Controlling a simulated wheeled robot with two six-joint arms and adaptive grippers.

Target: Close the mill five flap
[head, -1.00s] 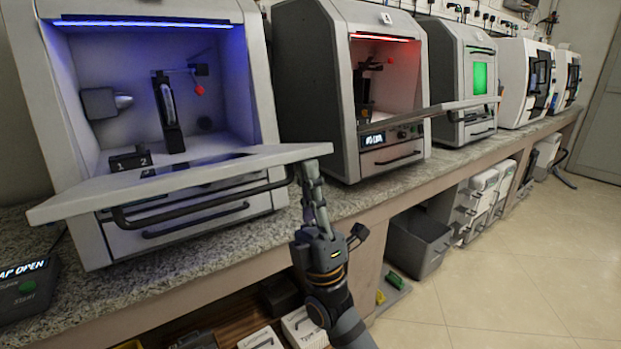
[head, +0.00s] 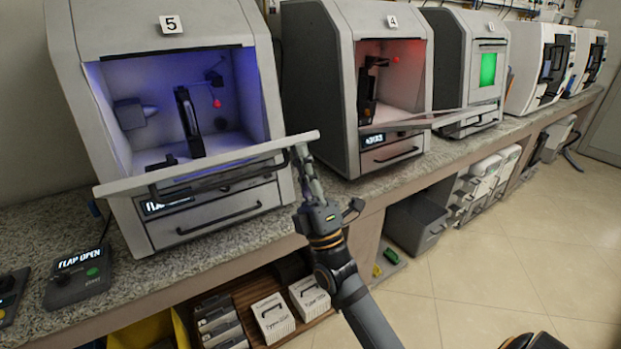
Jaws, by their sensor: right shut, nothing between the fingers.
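Mill five (head: 165,50) is the grey cabinet at the left, with a "5" label on top and a blue-lit chamber. Its flap (head: 215,165) is open and juts out toward me, seen almost edge-on, with a dark bar handle (head: 220,182) along its front. My right gripper (head: 303,160) is shut and empty. Its fingertips are at the flap's right front corner, just under the edge; I cannot tell whether they touch. A control box (head: 78,278) on the counter at the left reads "FLAP OPEN". My left gripper is out of view.
Mill four (head: 320,95), red-lit with its flap (head: 440,118) out, stands to the right. A green-windowed machine (head: 462,60) and white machines stand beyond it. Boxes and a grey bin (head: 415,225) sit below the granite counter (head: 230,232). The floor at the right is clear.

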